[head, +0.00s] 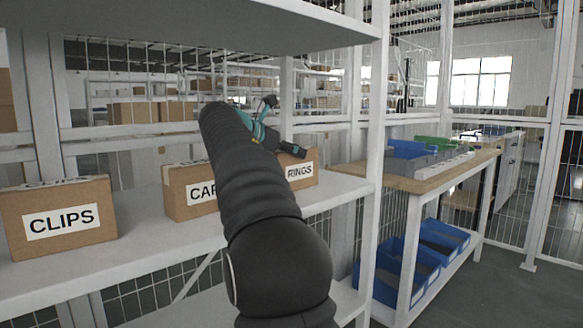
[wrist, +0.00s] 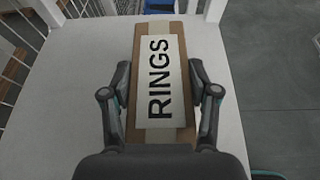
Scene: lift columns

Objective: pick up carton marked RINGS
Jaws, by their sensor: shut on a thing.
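The carton marked RINGS (wrist: 159,85) is brown with a white label and lies between the two fingers of my gripper (wrist: 160,100) in the wrist view. The fingers are shut on its two long sides. In the head view the RINGS carton (head: 300,171) is at the right end of the white shelf, partly hidden behind my arm. My gripper (head: 290,150) is at its top there. Whether the carton touches the shelf is hard to tell.
A carton whose label starts with CAP or CAR (head: 185,191) stands just left, partly hidden by my arm. A CLIPS carton (head: 60,218) stands further left on the white shelf (head: 130,258). A shelf board (head: 200,25) hangs above. A wooden bench (head: 420,182) stands at right.

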